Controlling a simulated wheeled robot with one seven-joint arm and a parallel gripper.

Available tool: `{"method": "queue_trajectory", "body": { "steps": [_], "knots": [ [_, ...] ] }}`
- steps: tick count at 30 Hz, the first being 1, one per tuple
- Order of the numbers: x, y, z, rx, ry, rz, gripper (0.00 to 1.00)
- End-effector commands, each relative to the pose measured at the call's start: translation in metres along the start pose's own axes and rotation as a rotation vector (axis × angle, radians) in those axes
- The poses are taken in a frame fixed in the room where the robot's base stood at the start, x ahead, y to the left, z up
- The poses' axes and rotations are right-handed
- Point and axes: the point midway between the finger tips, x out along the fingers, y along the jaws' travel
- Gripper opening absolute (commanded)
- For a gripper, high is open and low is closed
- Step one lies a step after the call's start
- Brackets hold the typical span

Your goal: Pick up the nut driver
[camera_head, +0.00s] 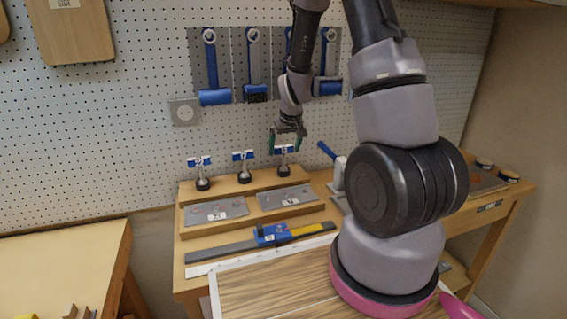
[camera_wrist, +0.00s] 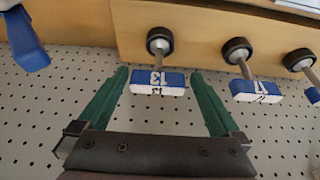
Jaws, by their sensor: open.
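Three T-handled drivers with blue-and-white handles, grey shafts and round black ends stand upright in a row on the wooden shelf in the head view: the left driver (camera_head: 203,172), the middle driver (camera_head: 243,166) and the right driver (camera_head: 284,160). Which of them the task means by nut driver is not plain. My gripper (camera_head: 287,142) is open at the right driver. In the wrist view, the green fingers of my gripper (camera_wrist: 158,76) lie either side of a handle marked 13 (camera_wrist: 158,84), with gaps on both sides. A second handle, seemingly marked 17 (camera_wrist: 256,89), lies beyond the right finger.
Two grey labelled plates (camera_head: 216,211) lie on the step before the drivers. A level-like tool with blue and yellow parts (camera_head: 272,235) lies nearer. Blue-handled tools (camera_head: 211,70) hang on the pegboard (camera_head: 130,110) behind. A blue-handled tool (camera_head: 338,172) stands right of the drivers.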

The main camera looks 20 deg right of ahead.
Motion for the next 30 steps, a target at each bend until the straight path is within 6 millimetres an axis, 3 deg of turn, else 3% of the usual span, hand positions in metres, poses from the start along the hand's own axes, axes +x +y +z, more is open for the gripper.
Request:
{"method": "queue_trajectory", "body": {
  "steps": [12, 21, 22, 27, 28, 30],
  "knots": [
    [0.049, 0.002, -0.006, 0.001, -0.001, 0.000, 1.00],
    [0.054, 0.002, -0.007, 0.000, 0.001, -0.001, 1.00],
    [0.054, 0.002, -0.007, 0.000, 0.001, -0.001, 0.96],
    [0.054, 0.002, -0.007, 0.000, 0.001, -0.001, 0.31],
    [0.054, 0.002, -0.007, 0.000, 0.001, -0.001, 0.23],
    [0.054, 0.002, -0.007, 0.000, 0.002, -0.001, 0.23]
  ]
}}
